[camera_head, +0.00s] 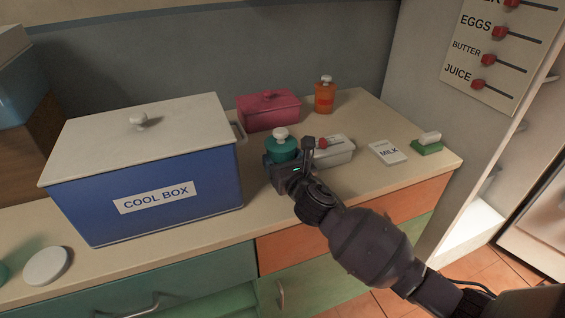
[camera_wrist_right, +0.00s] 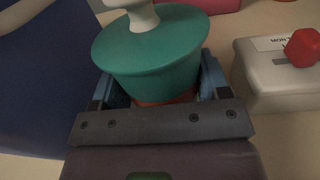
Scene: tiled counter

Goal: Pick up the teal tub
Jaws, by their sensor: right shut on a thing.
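The teal tub (camera_head: 281,146) has a round body and a pale knob on top. It is on the counter between the blue cool box and a white container. My right gripper (camera_head: 287,165) is shut on the tub, with its fingers on either side of it. In the right wrist view the tub (camera_wrist_right: 155,60) fills the space between the fingers of the right gripper (camera_wrist_right: 158,88). Its base is hidden, so I cannot tell if it touches the counter. My left gripper is not in view.
The blue cool box (camera_head: 190,170) with a white lid stands close on the left. A white container (camera_head: 335,152) with a red knob is close on the right. A magenta box (camera_head: 268,112) and orange bottle (camera_head: 325,97) stand behind. A milk card (camera_head: 388,152) and green block (camera_head: 427,148) lie further right.

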